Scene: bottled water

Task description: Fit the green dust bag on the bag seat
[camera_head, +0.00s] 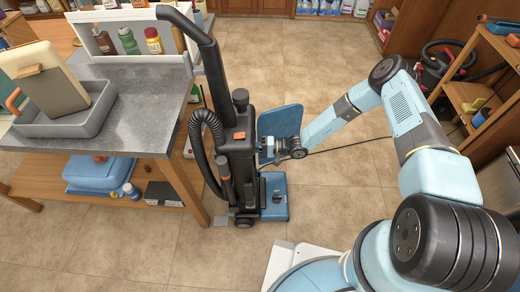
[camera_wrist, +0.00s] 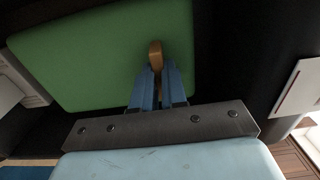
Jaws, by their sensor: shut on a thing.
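The green dust bag (camera_wrist: 100,55) fills the upper left of the wrist view as a flat green panel with a tan tab (camera_wrist: 155,55). My gripper (camera_wrist: 157,78) is shut on that tab, between its two blue fingers. In the head view my gripper (camera_head: 266,149) is at the right side of the upright black vacuum cleaner (camera_head: 238,145), by its body. The bag does not show clearly in the head view. Dark surfaces surround the bag in the wrist view. The bag seat is hidden, and I cannot tell whether the bag touches it.
A blue panel (camera_head: 280,121), perhaps the cleaner's open cover, stands just behind my gripper. The grey-topped workbench (camera_head: 130,110) is close on the cleaner's left. A wooden shelf (camera_head: 480,100) stands at the right. The tiled floor (camera_head: 340,195) between is mostly clear, with a dark cord across it.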

